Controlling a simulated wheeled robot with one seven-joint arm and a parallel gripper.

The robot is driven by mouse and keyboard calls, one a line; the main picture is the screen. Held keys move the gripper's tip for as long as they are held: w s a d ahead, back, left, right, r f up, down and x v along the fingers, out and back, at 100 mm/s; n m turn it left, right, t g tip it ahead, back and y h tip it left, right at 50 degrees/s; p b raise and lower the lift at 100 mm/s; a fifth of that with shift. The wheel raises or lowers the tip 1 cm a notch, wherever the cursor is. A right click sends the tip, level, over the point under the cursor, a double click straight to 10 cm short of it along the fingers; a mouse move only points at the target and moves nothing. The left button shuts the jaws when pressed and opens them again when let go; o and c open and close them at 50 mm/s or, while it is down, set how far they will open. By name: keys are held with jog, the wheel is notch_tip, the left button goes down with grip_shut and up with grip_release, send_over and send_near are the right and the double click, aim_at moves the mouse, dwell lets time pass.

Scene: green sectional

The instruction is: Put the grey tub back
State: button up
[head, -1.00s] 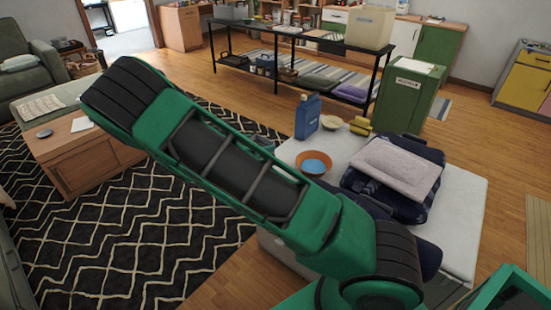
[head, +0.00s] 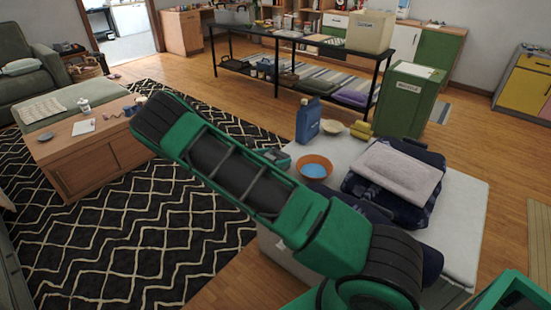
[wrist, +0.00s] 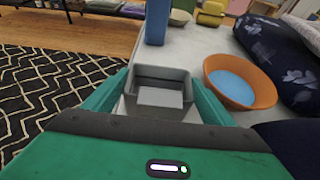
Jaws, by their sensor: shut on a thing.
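The grey tub (wrist: 160,73) is between the two green fingers of my gripper (wrist: 158,84) in the wrist view. It is open-topped, with a paler flat patch showing inside. My gripper is shut on it, near the left edge of the white table (head: 455,225). I cannot tell whether the tub's base touches the tabletop. In the head view my arm hides most of the gripper and the tub. An orange bowl (head: 315,168) with a blue inside is just right of the tub; it also shows in the wrist view (wrist: 240,83).
A blue jug (head: 308,118) stands behind the tub, with a cream bowl (head: 333,127) and yellow item (head: 360,130) beside it. Folded dark cloth and a pale cushion (head: 398,165) fill the table's right. A green recycling bin (head: 408,100) and black shelf table (head: 280,34) stand beyond.

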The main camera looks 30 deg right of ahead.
jog(key=shift+f, duration=0.15)
jog(key=o, duration=1.1)
jog(key=shift+c, duration=0.2)
